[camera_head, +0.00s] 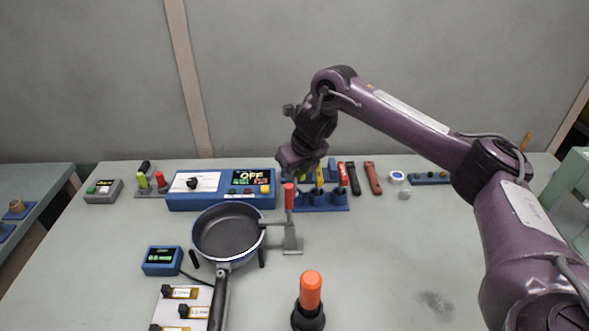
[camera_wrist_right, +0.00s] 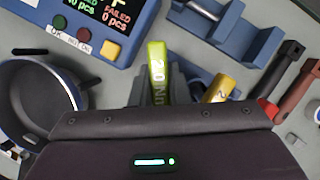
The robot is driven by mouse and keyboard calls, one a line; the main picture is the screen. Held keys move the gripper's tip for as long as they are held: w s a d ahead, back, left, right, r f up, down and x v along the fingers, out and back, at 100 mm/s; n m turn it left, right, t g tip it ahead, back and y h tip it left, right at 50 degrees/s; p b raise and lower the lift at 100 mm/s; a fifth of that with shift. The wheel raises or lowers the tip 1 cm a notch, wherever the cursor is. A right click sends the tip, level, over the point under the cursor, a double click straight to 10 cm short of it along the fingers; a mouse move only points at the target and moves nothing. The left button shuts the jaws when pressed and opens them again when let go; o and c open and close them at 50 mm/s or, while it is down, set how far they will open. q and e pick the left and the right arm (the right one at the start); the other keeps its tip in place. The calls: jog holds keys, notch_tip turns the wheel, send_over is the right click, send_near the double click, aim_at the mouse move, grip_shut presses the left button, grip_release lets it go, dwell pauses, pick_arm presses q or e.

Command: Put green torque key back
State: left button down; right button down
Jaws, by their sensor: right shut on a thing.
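The green torque key (camera_wrist_right: 157,72) stands between the fingers of my right gripper (camera_wrist_right: 156,88) in the right wrist view. The gripper is shut on it. In the head view, my right gripper (camera_head: 302,166) is over the left end of the blue key rack (camera_head: 330,208), and a bit of green shows below it. A yellow key (camera_head: 319,178) and a red key (camera_head: 343,177) stand in the rack to the right. The yellow key (camera_wrist_right: 221,89) also shows beside my gripper in the wrist view. Whether the green key's lower end is in the rack is hidden. My left gripper is not in view.
A blue control box (camera_head: 221,198) with an OFF display stands left of the rack. A pan (camera_head: 228,235) and an upright red-handled clamp (camera_head: 289,197) are in front. A black and a red-brown tool (camera_head: 373,178) lie right of the rack. The table's right front is mostly clear.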

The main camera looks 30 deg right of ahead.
jog(key=shift+f+b, duration=0.4)
jog(key=shift+f, duration=0.35)
jog(key=c, duration=1.3)
grip_release()
jog(key=p+v, duration=0.2)
jog(key=v, duration=0.5)
jog(key=shift+w, duration=0.1)
jog(key=shift+s+r+p, duration=0.25)
jog(key=shift+r+p, duration=0.05)
jog(key=shift+r, duration=0.05)
